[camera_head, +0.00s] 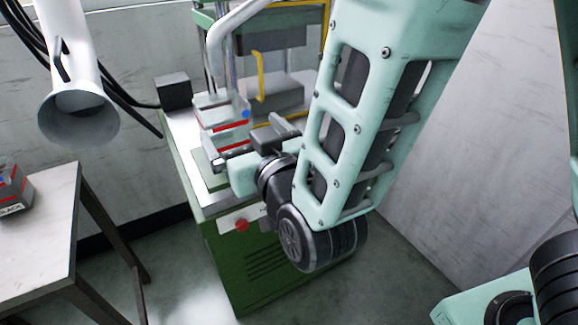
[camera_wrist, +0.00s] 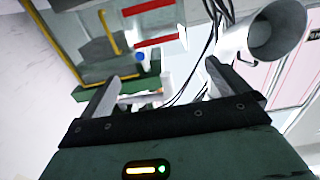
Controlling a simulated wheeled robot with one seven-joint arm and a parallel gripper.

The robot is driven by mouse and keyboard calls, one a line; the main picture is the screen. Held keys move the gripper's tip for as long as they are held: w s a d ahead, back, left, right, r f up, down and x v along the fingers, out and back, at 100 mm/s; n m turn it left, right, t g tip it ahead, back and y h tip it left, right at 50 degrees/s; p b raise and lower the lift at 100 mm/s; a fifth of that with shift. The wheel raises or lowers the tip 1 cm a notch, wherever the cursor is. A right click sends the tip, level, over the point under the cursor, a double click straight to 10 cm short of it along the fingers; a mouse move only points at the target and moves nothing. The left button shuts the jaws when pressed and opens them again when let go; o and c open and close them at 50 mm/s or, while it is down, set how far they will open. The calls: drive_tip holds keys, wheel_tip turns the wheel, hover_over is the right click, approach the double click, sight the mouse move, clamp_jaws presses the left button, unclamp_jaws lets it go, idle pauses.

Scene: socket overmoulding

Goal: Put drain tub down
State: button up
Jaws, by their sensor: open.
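No part is clearly recognisable as the drain tub; I cannot tell which thing it is. A grey block with red stripes and a blue knob (camera_head: 222,113) stands on the green machine (camera_head: 232,258), just beyond my gripper (camera_head: 245,150). In the wrist view my gripper (camera_wrist: 160,88) has its two fingers wide apart. A small pale piece with orange on it (camera_wrist: 150,94) shows in the gap, and I cannot tell whether it touches a finger. The blue knob (camera_wrist: 141,56) and red stripes lie beyond the fingers. My arm hides part of the machine.
A white duct with a flared mouth (camera_head: 80,118) hangs at the left. A table (camera_head: 45,225) at the left bears a grey box with a red stripe (camera_head: 12,190). A yellow handle (camera_head: 261,75) and a black box (camera_head: 173,92) are near the press. Open floor lies in front.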

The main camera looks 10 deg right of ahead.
drive_tip(key=s+f+n+g, duration=0.3)
drive_tip(key=s+f+g, duration=0.45)
drive_tip(key=g, duration=0.45)
drive_tip(key=s+d+r+n+g+h, duration=0.1)
drive_tip(key=s+d+g+h, duration=0.3)
drive_tip(key=s+d, duration=0.6)
drive_tip(key=shift+s+d+g, duration=0.25)
drive_tip(key=shift+s+g, duration=0.45)
drive_tip(key=shift+s, duration=0.1)
drive_tip(key=shift+r, duration=0.15)
wheel_tip(320, 180, up, 6)
drive_tip(key=p, duration=0.6)
